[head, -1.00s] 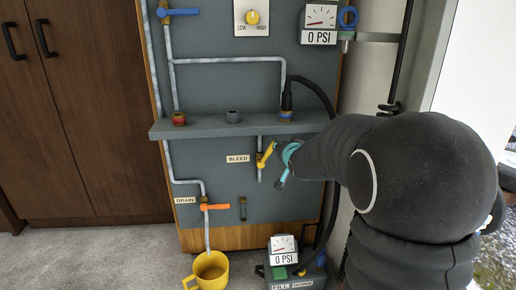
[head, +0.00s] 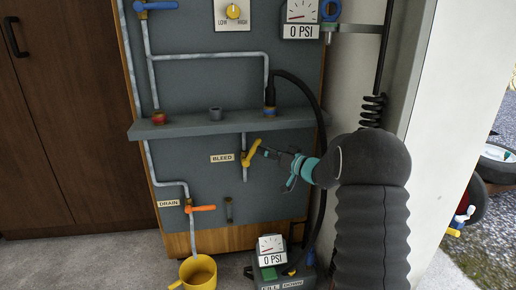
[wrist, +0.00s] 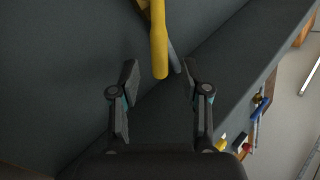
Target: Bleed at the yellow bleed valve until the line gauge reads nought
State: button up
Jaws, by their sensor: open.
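The yellow bleed valve (head: 250,154) sits on a thin pipe beside the BLEED label, its handle slanting up to the right. In the wrist view its yellow handle (wrist: 159,45) hangs from the top, with its end between or just beyond my fingertips; I cannot tell the exact depth. My gripper (head: 270,153) is open, just right of the handle; in the wrist view my gripper (wrist: 160,72) shows a gap on both sides of it. The upper gauge (head: 302,18) and the lower gauge (head: 271,250) both read 0 PSI; neither is labelled as the line gauge.
A grey shelf (head: 185,128) juts out above the valve. An orange drain lever (head: 203,208) is lower left, above a yellow mug (head: 198,272). A black hose (head: 318,110) runs down right of the valve. A FILL/DOWN box (head: 288,274) stands below.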

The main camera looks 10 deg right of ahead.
aim_at(255, 147)
jog(key=x, duration=0.6)
jog(key=shift+d, duration=0.1)
grip_shut()
